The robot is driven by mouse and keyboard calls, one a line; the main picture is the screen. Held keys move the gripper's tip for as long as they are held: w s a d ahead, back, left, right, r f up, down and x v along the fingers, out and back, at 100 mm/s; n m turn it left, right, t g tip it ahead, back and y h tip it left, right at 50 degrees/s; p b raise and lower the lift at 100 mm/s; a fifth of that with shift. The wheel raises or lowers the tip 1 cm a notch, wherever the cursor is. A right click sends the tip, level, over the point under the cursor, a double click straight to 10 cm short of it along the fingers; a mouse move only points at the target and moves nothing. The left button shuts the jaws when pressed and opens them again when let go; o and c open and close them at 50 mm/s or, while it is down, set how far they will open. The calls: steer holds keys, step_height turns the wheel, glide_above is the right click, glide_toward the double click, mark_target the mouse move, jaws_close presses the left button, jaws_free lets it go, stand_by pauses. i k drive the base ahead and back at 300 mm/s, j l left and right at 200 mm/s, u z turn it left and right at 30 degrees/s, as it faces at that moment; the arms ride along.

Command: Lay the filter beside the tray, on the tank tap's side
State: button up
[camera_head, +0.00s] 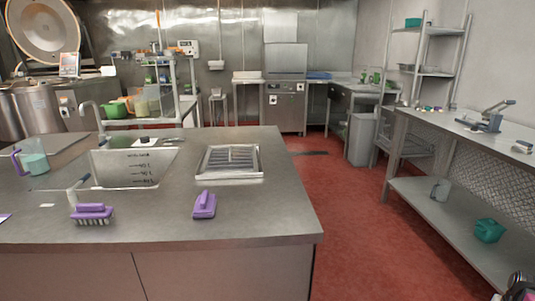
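The filter (230,157) looks like a dark slatted grille. It lies flat inside a square, pale metal tray (232,177) set in the steel counter. A sink-like tank (130,180) with level marks on its inner wall is to the left of the tray. A strip of bare counter (185,165) lies between tank and tray. My gripper's fingers are not seen. A dark and metallic shape sits in the bottom right corner, and I cannot tell what it is.
A purple brush (92,212) and another purple-handled tool (204,206) lie on the counter in front of the tank and tray. A jug (35,163) stands at the left. Counter right of the tray is clear. Red floor (345,220) is open towards the right-hand bench (445,120).

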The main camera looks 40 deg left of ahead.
mark_target(239, 134)
steer(key=i+u, duration=0.25)
steer(key=i, duration=0.2)
steer(key=i+l+u, duration=0.1)
steer(key=i+u, duration=0.15)
steer(key=i, duration=0.15)
steer(key=i+l+u, duration=0.25)
steer(key=i, duration=0.2)
steer(key=j, duration=0.1)
